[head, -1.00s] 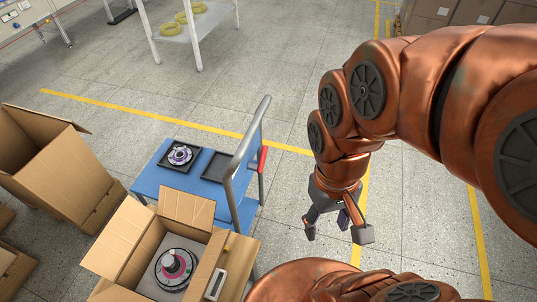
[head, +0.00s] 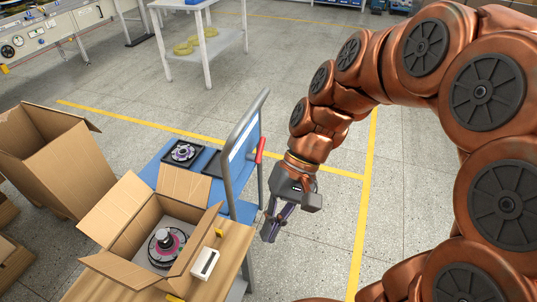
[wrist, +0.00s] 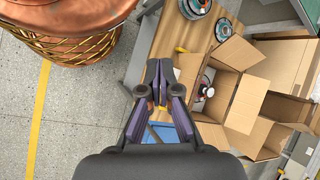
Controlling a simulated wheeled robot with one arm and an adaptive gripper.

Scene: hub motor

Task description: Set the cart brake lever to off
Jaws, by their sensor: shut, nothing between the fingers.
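The blue cart (head: 150,176) stands left of my arm, with a grey push handle (head: 240,150). The red brake lever (head: 260,150) is on the right side of that handle and stands roughly upright. My gripper (head: 268,236) is shut and empty, pointing down beside the cart, below and slightly right of the lever in the picture and apart from it. In the wrist view my gripper's fingers (wrist: 160,72) are together over the edge of a wooden table. A strip of blue shows between the fingers there; the lever cannot be made out in that view.
An open cardboard box (head: 120,215) holding a hub motor (head: 160,252) stands on the wooden table (head: 235,245) in front of the cart. Two black trays lie on the cart, one with a round part (head: 183,152). Another open box (head: 50,165) stands left. Floor to the right is clear.

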